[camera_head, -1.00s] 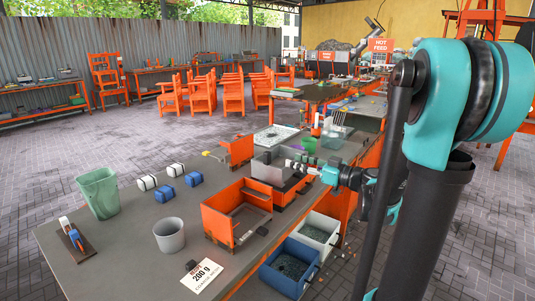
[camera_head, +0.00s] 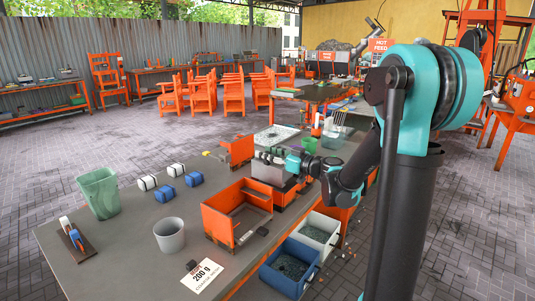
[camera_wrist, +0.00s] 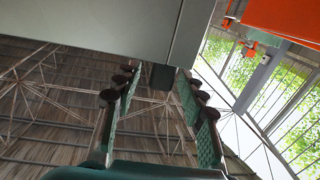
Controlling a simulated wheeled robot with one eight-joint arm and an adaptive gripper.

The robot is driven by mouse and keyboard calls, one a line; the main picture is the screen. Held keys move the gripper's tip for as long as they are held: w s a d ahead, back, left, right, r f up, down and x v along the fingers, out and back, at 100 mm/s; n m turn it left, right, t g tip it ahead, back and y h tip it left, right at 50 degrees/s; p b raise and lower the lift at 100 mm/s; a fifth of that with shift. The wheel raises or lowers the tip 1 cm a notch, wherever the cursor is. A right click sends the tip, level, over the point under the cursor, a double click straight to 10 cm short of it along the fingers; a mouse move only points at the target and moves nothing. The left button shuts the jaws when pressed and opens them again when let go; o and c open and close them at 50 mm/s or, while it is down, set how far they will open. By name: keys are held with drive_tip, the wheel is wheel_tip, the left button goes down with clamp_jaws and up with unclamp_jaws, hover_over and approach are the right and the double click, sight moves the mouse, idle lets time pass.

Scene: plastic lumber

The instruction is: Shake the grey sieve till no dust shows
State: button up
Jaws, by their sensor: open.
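The grey sieve (camera_head: 267,174) is a grey box on an orange stand at the far part of the bench, in the head view. My gripper (camera_head: 266,157) is level with its upper part and covers some of it. In the wrist view a large grey surface, seemingly the sieve's underside or wall (camera_wrist: 110,25), fills the top. A small dark block (camera_wrist: 163,77) sticks out from it between the fingertips of my open gripper (camera_wrist: 157,84). I cannot tell whether the fingers touch it. The sieve's inside and any dust are hidden.
An orange open-topped box (camera_head: 236,212) stands nearer on the bench. A blue bin (camera_head: 284,277) and a grey-white bin (camera_head: 318,230) with grey grains stand beside the bench. A green bin (camera_head: 98,192), a grey cup (camera_head: 169,236) and a "200 g" card (camera_head: 202,275) occupy the near bench.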

drive_tip(key=shift+c, duration=0.4)
clamp_jaws()
drive_tip(key=shift+w+d, duration=0.1)
drive_tip(key=w+d, duration=0.2)
drive_tip(key=w, duration=0.1)
drive_tip(key=shift+w+d, duration=0.15)
drive_tip(key=shift+w, duration=0.1)
drive_tip(key=shift+o, duration=0.4)
unclamp_jaws()
